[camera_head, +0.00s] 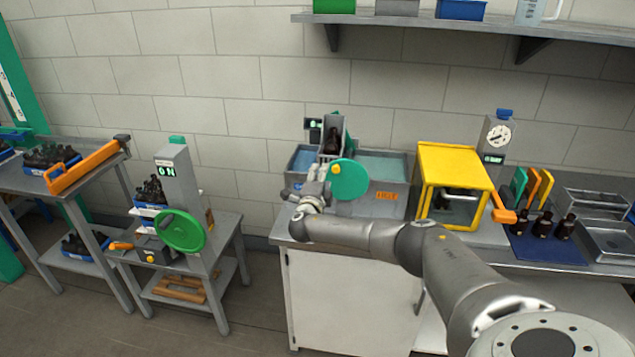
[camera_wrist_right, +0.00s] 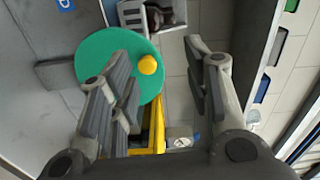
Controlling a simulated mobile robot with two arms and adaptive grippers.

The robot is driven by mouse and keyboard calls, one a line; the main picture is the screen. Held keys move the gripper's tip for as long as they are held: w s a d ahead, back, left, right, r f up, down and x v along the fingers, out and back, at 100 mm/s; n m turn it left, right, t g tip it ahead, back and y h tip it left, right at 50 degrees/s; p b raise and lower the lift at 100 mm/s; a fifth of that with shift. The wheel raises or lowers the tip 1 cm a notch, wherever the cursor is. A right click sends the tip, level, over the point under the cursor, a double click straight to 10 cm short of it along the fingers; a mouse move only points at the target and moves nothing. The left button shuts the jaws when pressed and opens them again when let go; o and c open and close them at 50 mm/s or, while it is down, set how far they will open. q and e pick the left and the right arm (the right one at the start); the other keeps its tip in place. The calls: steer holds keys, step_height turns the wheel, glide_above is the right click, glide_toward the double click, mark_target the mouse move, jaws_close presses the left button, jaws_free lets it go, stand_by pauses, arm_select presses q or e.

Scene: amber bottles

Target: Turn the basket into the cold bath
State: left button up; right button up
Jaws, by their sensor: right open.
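The basket (camera_head: 333,146), holding dark bottles, sits raised between two water tubs at the back centre. It also shows at the top of the wrist view (camera_wrist_right: 160,16). The left tub (camera_head: 300,158) is partly hidden by my arm and the mechanism. A green wheel (camera_head: 349,179) with a yellow knob (camera_wrist_right: 147,64) is mounted in front of the basket. My right gripper (camera_head: 313,189) is open beside the wheel's left edge; in the wrist view its fingers (camera_wrist_right: 166,90) straddle the knob's side. My left gripper is out of view.
A yellow-framed box (camera_head: 455,186) stands right of the tubs. Dark bottles stand on a blue mat (camera_head: 545,244) further right. A second stand with a green wheel (camera_head: 181,231) is at the left. A shelf (camera_head: 460,24) runs above the bench.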

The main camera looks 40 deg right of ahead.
steer(key=shift+p+v, duration=0.4)
steer(key=shift+v, duration=1.95)
steer(key=shift+f, duration=0.1)
